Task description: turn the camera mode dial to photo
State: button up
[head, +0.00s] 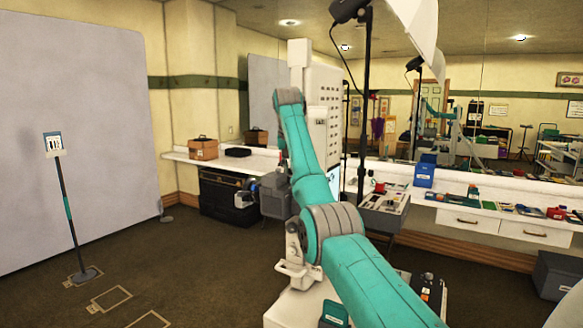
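My teal and grey arm rises from the lower right, bends at a grey joint, and reaches up in front of a tall white booth cabinet (326,100). The cabinet's face carries rows of small dark marks, a small label and, lower down, a bluish screen partly covered by my arm. A grey and dark shape left of the arm, in front of the counter, may be my wrist and gripper; its fingers cannot be made out. No camera or mode dial can be picked out at this size, and my arm hides part of the cabinet.
A dark light stand (364,110) stands right of the cabinet. A counter at right holds a blue box (424,175) and small coloured items. A brown box (203,149) sits on the left counter. A sign post (65,205) stands on open floor at left. A mirror covers the right wall.

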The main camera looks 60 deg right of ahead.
jog(key=shift+m, duration=0.3)
grip_shut()
jog(key=shift+w+m+g, duration=0.15)
jog(key=shift+m+g, duration=0.35)
jog(key=shift+m, duration=0.4)
jog(key=shift+m+g+h, duration=0.3)
jog(key=shift+m+g, duration=0.3)
jog(key=shift+m, duration=1)
jog(key=shift+w, duration=0.1)
jog(key=o, duration=0.6)
grip_release()
